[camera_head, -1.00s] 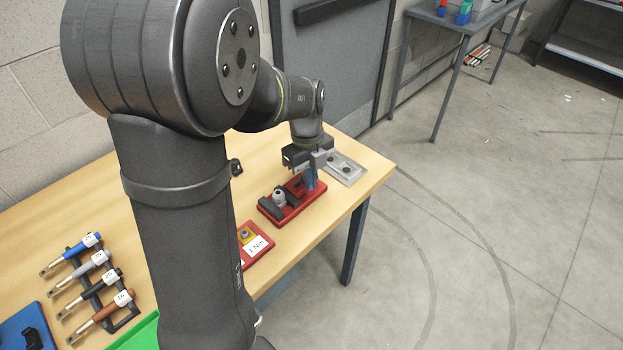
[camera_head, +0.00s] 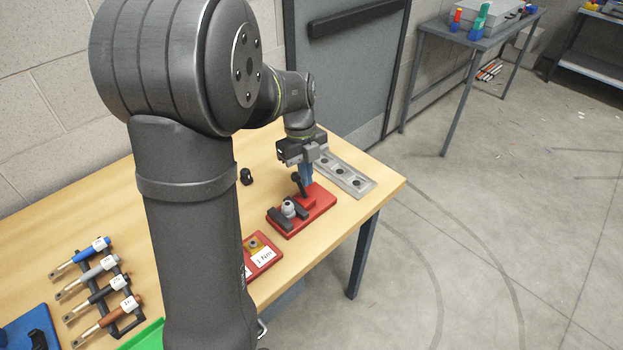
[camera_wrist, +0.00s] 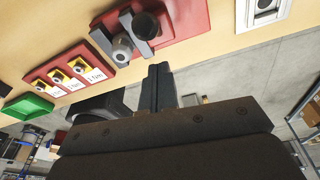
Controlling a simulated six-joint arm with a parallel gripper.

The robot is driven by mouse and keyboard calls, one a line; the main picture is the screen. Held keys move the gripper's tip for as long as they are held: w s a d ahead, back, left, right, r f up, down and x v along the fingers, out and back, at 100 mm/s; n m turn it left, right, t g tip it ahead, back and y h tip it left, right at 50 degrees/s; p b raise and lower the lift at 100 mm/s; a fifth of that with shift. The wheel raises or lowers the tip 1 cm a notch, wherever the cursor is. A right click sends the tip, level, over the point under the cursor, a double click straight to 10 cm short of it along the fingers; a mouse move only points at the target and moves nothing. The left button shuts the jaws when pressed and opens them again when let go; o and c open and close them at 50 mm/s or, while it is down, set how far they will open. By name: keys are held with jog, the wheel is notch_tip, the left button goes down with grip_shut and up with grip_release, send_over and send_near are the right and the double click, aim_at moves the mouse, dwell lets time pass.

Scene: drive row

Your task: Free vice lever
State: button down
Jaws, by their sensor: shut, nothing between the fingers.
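The vice is a red base (camera_head: 318,207) with dark grey jaws and a pale rounded part (camera_head: 289,208) between them. A short dark lever with a round knob (camera_head: 297,179) stands tilted near the back of the base. My gripper (camera_head: 307,182) is shut and empty, its blue-grey fingers pointing down just right of the lever; I cannot tell whether they touch it.
A metal plate with round holes (camera_head: 357,183) lies behind the vice at the right. A red block labelled in Nm (camera_head: 264,262) lies in front. A small black object (camera_head: 246,176) stands at the back. Several handled tools (camera_head: 93,245) sit in a rack at left.

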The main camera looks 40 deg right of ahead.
jog(key=shift+r, duration=0.1)
jog(key=shift+r, duration=0.7)
notch_tip(320, 180, up, 4)
jog(key=s, duration=0.3)
jog(key=w+r, duration=0.2)
jog(key=w, duration=0.8)
